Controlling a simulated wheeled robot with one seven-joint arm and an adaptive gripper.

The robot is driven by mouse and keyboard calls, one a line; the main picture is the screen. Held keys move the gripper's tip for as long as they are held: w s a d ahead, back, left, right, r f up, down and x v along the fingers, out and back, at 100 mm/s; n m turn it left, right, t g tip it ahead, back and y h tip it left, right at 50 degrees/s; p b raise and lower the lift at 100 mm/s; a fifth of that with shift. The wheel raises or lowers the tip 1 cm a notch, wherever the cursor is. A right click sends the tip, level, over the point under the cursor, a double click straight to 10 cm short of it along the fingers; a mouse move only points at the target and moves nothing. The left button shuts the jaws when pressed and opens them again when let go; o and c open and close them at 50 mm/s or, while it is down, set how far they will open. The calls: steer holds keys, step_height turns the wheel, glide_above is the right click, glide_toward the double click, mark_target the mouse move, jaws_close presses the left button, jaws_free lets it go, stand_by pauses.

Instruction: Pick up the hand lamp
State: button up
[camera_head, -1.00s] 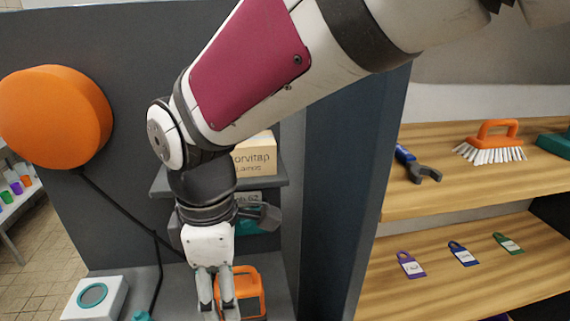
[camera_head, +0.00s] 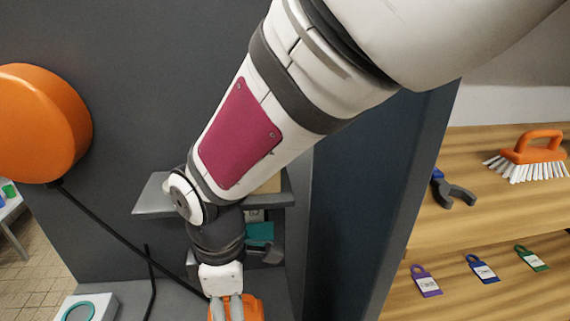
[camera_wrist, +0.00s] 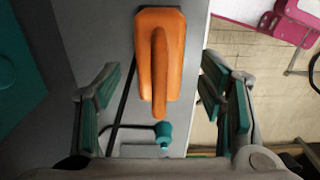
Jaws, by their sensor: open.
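The hand lamp appears to be the orange item with a raised orange handle (camera_wrist: 160,62) in the wrist view. It lies on a grey surface, between and beyond my fingers. My gripper (camera_wrist: 164,95) is open, with one teal-padded finger on each side of the picture and a gap to the lamp on both sides. In the head view the orange lamp (camera_head: 252,306) shows at the bottom edge, partly hidden behind my gripper (camera_head: 228,312), whose fingertips are cut off by the frame.
A grey shelf (camera_head: 152,196) juts out beside my arm. A white box with a teal ring (camera_head: 82,309) stands left. A teal fitting (camera_wrist: 163,133) sits near the lamp.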

steer(key=shift+d+f+p, duration=0.1)
steer(key=shift+f+p, duration=0.2)
steer(key=shift+f, duration=2.55)
jaws_close()
